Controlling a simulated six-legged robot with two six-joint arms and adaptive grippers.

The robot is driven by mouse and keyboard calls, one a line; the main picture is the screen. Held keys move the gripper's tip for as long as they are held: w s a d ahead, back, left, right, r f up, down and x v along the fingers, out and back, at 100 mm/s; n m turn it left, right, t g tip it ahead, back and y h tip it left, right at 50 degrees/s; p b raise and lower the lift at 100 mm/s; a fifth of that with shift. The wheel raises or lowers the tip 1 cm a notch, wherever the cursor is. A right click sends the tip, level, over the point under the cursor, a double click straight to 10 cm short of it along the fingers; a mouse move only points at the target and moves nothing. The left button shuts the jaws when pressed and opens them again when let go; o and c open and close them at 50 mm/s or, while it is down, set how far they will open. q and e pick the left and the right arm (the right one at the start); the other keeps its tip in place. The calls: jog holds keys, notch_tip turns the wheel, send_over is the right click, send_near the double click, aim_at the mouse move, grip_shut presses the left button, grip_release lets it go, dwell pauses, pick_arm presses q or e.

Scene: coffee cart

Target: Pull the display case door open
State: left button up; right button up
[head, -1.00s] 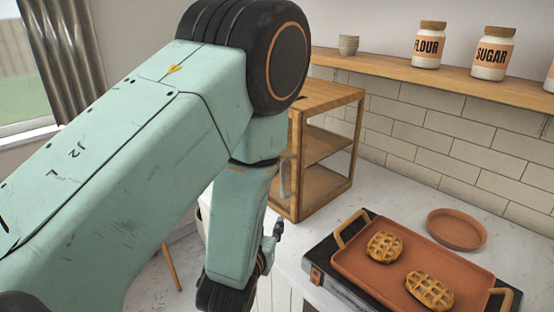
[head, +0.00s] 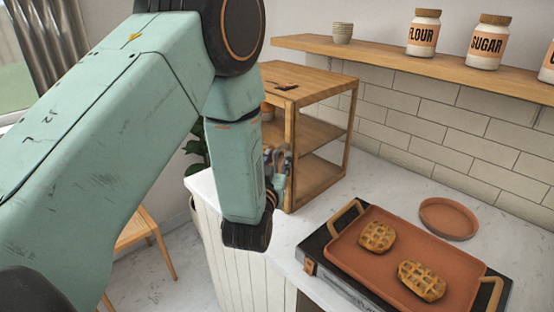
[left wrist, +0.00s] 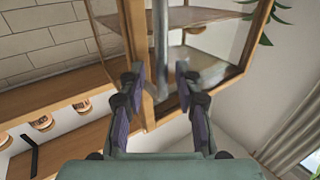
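The display case (head: 338,82) is a wooden box with shelves, standing on the counter in the head view. Its door side faces my left arm, which hides part of it. My left gripper (head: 278,165) is at that side, close to the door handle. In the left wrist view, the fingers of the left gripper (left wrist: 160,72) are apart, with the grey metal handle (left wrist: 160,40) upright between them. I see a gap on each side of the handle. The glazed door with its wooden frame (left wrist: 236,72) shows behind; I cannot tell whether it is ajar. My right gripper is out of view.
A griddle with a terracotta tray (head: 390,282) and two waffles stands right of the case. A terracotta plate (head: 448,219) lies behind it. A wall shelf (head: 390,58) holds jars and a cup. A wooden chair (head: 140,232) stands at lower left.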

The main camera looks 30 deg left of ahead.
pick_arm(q)
jog(key=shift+d+r, duration=0.1)
jog(key=shift+d, duration=0.05)
jog(key=shift+w+a+f, duration=0.15)
jog(key=shift+a+f, duration=0.15)
jog(key=shift+a, duration=0.2)
jog(key=c, duration=0.4)
jog(key=shift+d+r, duration=0.1)
jog(key=shift+d, duration=0.1)
grip_shut()
